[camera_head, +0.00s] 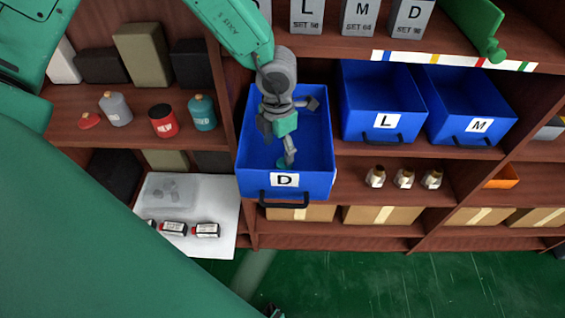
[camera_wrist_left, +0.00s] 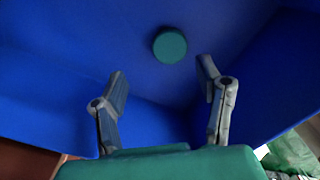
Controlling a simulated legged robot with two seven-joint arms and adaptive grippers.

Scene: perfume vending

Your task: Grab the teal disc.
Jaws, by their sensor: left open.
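The teal disc (camera_wrist_left: 170,45) lies on the floor of the blue bin marked D (camera_head: 257,178). In the head view only part of the disc (camera_head: 282,163) shows, beside a fingertip. My left gripper (camera_head: 298,138) reaches down into the bin from above. In the left wrist view its two fingers (camera_wrist_left: 162,78) are spread wide and empty. There the disc shows beyond the fingertips, nearer the right finger, with no finger around it. My right gripper is not in view.
Blue bins marked L (camera_head: 384,122) and M (camera_head: 479,125) stand to the right. The D bin's walls surround my left gripper. A shelf edge (camera_head: 330,47) runs above. Several bottles and a white tray (camera_head: 220,218) are at the left.

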